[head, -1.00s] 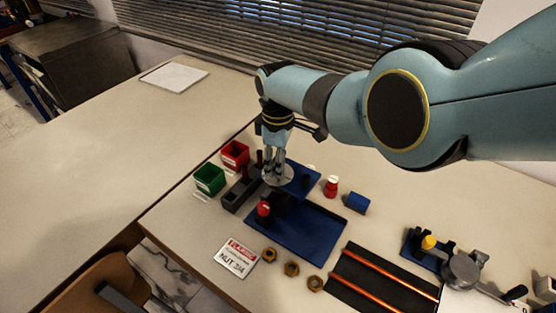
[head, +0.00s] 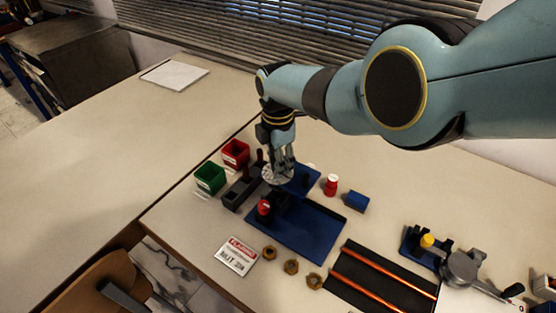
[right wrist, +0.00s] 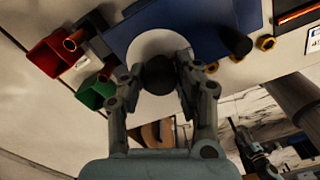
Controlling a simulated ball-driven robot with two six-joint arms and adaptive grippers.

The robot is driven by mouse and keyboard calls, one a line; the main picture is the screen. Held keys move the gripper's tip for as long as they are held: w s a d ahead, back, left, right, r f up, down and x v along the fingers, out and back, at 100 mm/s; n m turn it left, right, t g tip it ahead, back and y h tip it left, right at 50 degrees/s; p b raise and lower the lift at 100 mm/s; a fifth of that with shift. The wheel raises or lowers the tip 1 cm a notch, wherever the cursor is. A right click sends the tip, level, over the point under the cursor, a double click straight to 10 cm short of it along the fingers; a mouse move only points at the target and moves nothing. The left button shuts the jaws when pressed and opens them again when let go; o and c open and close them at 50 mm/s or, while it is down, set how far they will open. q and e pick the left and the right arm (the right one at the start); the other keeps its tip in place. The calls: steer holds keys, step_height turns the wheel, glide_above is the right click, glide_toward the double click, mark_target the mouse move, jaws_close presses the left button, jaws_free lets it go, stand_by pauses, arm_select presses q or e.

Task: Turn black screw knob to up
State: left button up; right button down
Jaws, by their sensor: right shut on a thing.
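The black screw knob (right wrist: 158,74) shows in the right wrist view, in front of a pale round dial plate (right wrist: 160,47). My right gripper (right wrist: 160,77) has one finger on each side of the knob and is shut on it. In the head view my right gripper (head: 279,167) points down at the dial (head: 270,179) on the blue rig (head: 313,230). The fingers hide the knob there, and its pointing direction cannot be read.
A red bin (head: 235,153) and a green bin (head: 209,179) stand left of the rig. A red-and-white bottle (head: 331,185) and a blue block (head: 357,202) stand to its right. Several brass nuts (head: 291,267) lie in front. The table at left is mostly clear.

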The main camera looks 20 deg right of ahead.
steer(key=shift+n, duration=0.5)
steer(key=c, duration=1)
jaws_free()
steer(key=shift+o, duration=0.2)
step_height(320, 180, up, 12)
steer(key=shift+a, duration=0.1)
